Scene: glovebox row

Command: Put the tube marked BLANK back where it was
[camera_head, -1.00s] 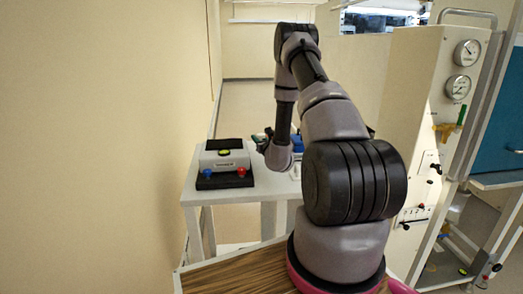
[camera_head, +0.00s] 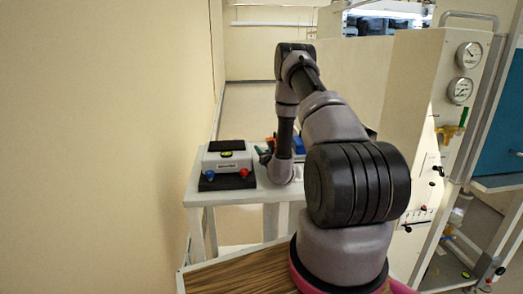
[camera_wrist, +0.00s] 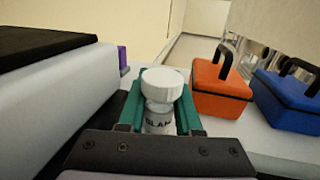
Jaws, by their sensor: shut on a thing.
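The tube marked BLANK (camera_wrist: 160,121) is white with a wide white cap and dark lettering, seen in the wrist view. My gripper (camera_wrist: 161,104) has green fingers, one on each side of the tube, and is shut on it. The tube stands roughly upright in the grip. Its lower end is hidden by my gripper's body, so I cannot tell whether it touches anything. In the head view my arm hides the tube and most of my gripper, which is over the white table (camera_head: 196,200).
A white instrument with a black top (camera_head: 226,158) stands left of my gripper, close by. An orange box (camera_wrist: 220,88) and a blue box (camera_wrist: 288,97), both with black handles, stand to the right. A small purple thing (camera_wrist: 122,58) is behind. A panel with gauges (camera_head: 440,110) stands far right.

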